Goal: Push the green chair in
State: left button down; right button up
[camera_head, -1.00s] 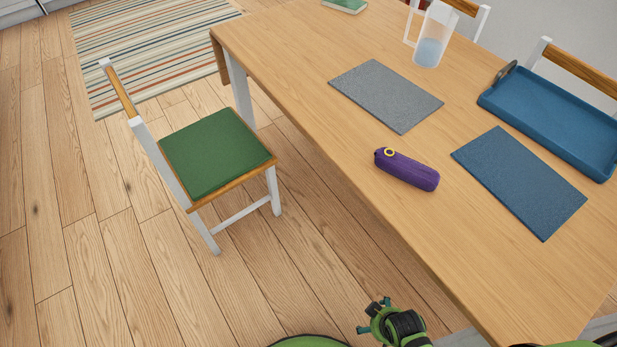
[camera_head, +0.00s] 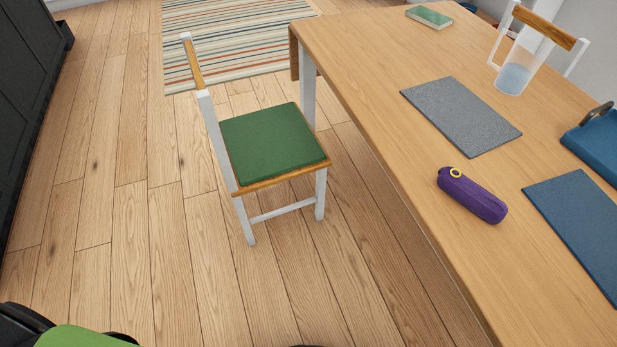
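The green chair (camera_head: 272,138) stands upright on the wooden floor, left of the table (camera_head: 372,70). It has a green seat cushion, white legs and a wooden top rail on its backrest. The backrest is on the left, away from the table, and the seat faces the table's long edge. A strip of floor shows between the seat's front corner and the table edge. Neither gripper is in view; only a green and black part of mine shows at the bottom left.
On the table are a grey mat (camera_head: 461,117), a purple case (camera_head: 472,195), a blue mat (camera_head: 580,225), a blue tray (camera_head: 598,145), a clear pitcher (camera_head: 516,70) and a green book (camera_head: 429,17). A striped rug (camera_head: 225,45) lies behind the chair. A dark cabinet (camera_head: 28,90) stands far left. Floor in front is clear.

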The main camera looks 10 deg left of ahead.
aim_at(260, 149)
jog(key=i+j, duration=0.1)
jog(key=j, duration=0.3)
jog(key=i+j+z, duration=0.1)
jog(key=j, duration=0.25)
jog(key=i+j, duration=0.15)
jog(key=j, duration=0.25)
jog(key=i+j+z, duration=0.1)
jog(key=j, duration=0.3)
jog(key=i+j, duration=0.1)
jog(key=j, duration=0.3)
